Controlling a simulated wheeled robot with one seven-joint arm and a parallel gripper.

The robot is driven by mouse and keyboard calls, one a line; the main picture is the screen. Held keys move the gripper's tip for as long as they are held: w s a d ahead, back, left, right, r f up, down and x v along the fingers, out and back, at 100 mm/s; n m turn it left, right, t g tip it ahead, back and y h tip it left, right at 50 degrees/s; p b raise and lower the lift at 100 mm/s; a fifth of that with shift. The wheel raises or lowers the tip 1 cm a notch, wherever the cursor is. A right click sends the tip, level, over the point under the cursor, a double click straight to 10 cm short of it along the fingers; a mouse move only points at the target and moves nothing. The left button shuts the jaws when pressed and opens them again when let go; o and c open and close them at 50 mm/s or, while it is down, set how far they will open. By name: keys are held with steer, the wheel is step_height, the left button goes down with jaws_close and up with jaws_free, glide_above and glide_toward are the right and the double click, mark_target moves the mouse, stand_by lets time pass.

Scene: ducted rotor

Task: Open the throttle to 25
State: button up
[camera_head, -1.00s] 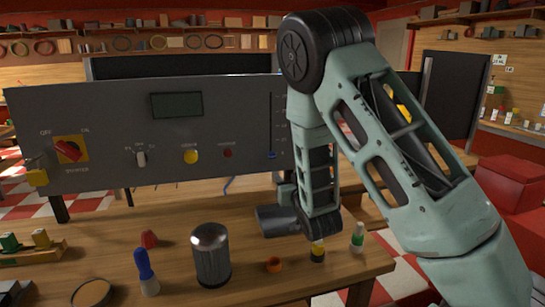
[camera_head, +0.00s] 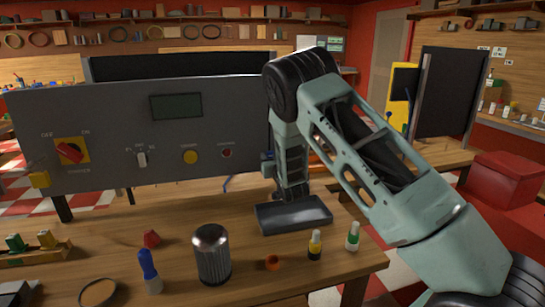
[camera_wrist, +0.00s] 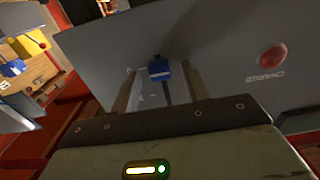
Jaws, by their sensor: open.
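The grey control panel (camera_head: 110,130) stands upright behind the table, with a dark display (camera_head: 175,107) whose reading I cannot make out. The throttle slider's blue knob (camera_wrist: 159,68) shows in the wrist view at one end of a dark slot; in the head view my arm covers most of the slider. My gripper (camera_wrist: 160,80) is open, its two fingers on either side of the blue knob, with visible gaps. I cannot tell whether the fingertips reach the panel face. In the head view my arm hides the fingers.
The panel also has a red power switch (camera_head: 70,151), a small toggle (camera_head: 141,158), a yellow button (camera_head: 190,157) and a red button (camera_head: 227,153). A dark tray (camera_head: 262,224), a metal cylinder (camera_head: 212,255) and small bottles (camera_head: 353,236) stand on the table below.

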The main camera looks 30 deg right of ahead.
mark_target(269, 139)
jaws_close()
steer(key=shift+r+b, duration=0.4)
steer(key=shift+r, duration=2.15)
jaws_free()
steer(key=shift+f, duration=0.1)
steer(key=b+v, duration=0.4)
steer(key=v, duration=1.3)
steer(key=shift+s, duration=0.25)
